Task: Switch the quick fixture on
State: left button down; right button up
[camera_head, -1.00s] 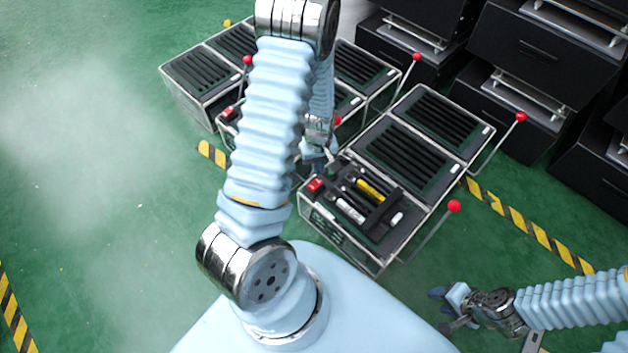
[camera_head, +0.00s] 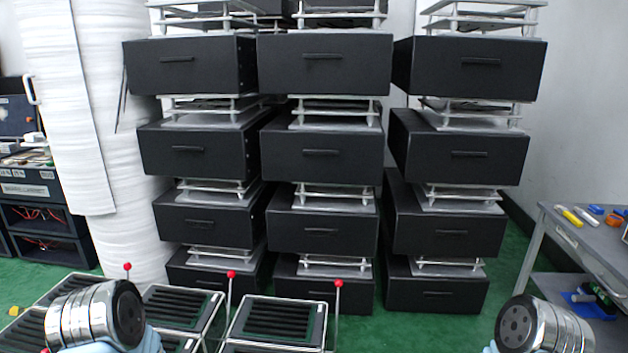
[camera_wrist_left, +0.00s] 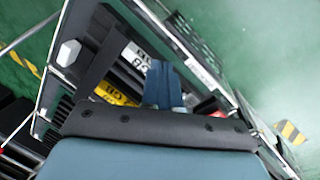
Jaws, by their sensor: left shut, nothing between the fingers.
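In the left wrist view my left gripper (camera_wrist_left: 163,88) shows as two blue fingers, shut and empty, over the front panel of a fixture (camera_wrist_left: 128,50). The panel carries white labels (camera_wrist_left: 137,57) and a yellow label (camera_wrist_left: 114,95). A red part (camera_wrist_left: 208,106) lies just right of the fingers, partly hidden by the wrist. I cannot tell whether the fingers touch the panel. In the head view, fixtures with slotted black tops (camera_head: 275,322) stand along the bottom edge, with red-knobbed levers (camera_head: 338,284) upright. Their front panels are out of that view. My right gripper is not seen.
Black drawer units (camera_head: 325,150) stand in stacks behind the fixtures. A grey workbench (camera_head: 575,235) with small tools is at the right. White rolls (camera_head: 85,110) stand at the left. Green floor (camera_head: 510,275) is clear between the stacks and the bench.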

pick_arm(q)
jog(key=s+d+r+m+h, duration=0.1)
jog(key=s+d+m+h, duration=0.1)
jog(key=d, duration=0.7)
jog(key=shift+s+r+m+p, duration=0.15)
jog(key=shift+s+m+p, duration=0.15)
jog(key=shift+s+m, duration=0.75)
jog(key=shift+s+n, duration=0.15)
jog(key=shift+n, duration=0.1)
jog(key=w+a+m+y+b, duration=0.2)
jog(key=w+a+b, duration=0.25)
jog(key=a, duration=0.55)
jog(key=w+a+r+y+b, duration=0.2)
jog(key=a+r, duration=0.7)
jog(key=a, duration=0.3)
jog(key=shift+w+a+r+m+g+b, duration=0.25)
jog(key=shift+a+m+g+b, duration=0.05)
jog(key=shift+m+b, duration=0.1)
